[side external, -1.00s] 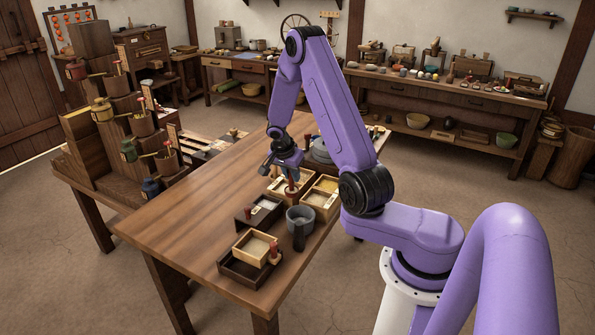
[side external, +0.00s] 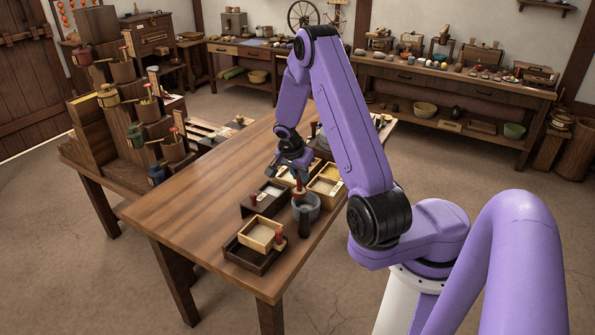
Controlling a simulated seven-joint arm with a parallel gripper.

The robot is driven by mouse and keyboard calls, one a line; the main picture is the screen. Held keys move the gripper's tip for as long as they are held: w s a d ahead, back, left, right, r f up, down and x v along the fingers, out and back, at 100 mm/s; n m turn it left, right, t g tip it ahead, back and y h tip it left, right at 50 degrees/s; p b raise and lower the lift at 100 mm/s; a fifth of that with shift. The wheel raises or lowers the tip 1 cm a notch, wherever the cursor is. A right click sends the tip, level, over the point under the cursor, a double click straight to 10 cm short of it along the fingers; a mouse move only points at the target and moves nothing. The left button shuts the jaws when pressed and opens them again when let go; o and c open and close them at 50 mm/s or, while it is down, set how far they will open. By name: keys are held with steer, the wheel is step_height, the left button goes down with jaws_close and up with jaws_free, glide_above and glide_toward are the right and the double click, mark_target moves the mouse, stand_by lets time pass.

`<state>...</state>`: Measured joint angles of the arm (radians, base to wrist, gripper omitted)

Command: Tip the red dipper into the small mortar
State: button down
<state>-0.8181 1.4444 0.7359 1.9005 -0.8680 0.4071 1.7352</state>
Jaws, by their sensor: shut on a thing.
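The small mortar (side external: 311,207) is a round grey bowl near the table's right edge, among wooden boxes. My gripper (side external: 297,172) is above it, pointing down, and is shut on the red dipper (side external: 299,188). The dipper shows as a small reddish-brown upright shape below the fingers, at the mortar's back rim in the picture. I cannot tell whether it touches the mortar, or what it contains. The fingers are small and dark here.
A light box (side external: 261,234) on a dark tray (side external: 240,254) stands in front, with a red-topped piece (side external: 279,238) beside it. A dark upright piece (side external: 304,224) stands before the mortar. Pale boxes (side external: 326,187) lie behind. The table's left side (side external: 190,205) is clear.

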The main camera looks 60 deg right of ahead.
steer(key=shift+s+d+f+t+y, duration=0.45)
steer(key=shift+t+y, duration=0.25)
steer(key=shift+y, duration=0.2)
steer(key=shift+s+d+f, duration=0.15)
steer(key=shift+d+f+t+y, duration=0.2)
steer(key=shift+t+y, duration=0.1)
steer(key=shift+t, duration=0.1)
steer(key=shift+s+f+m+y, duration=0.1)
steer(key=shift+s+m+y, duration=0.15)
steer(key=shift+m+y, duration=0.05)
steer(key=shift+s+d+f+m+t+y, duration=0.15)
steer(key=shift+s+d+f+t+y, duration=0.3)
steer(key=shift+t+y, duration=0.4)
steer(key=shift+s+d+f+m+t+y, duration=0.1)
steer(key=shift+s+d+f+t+y, duration=0.25)
steer(key=shift+f+t+y, duration=0.35)
steer(key=shift+s+d+f+m+t+y, duration=0.15)
steer(key=shift+s+d+f+t+y, duration=0.25)
steer(key=shift+t+y, duration=0.5)
steer(key=shift+w+d, duration=0.1)
steer(key=shift+r, duration=2.5)
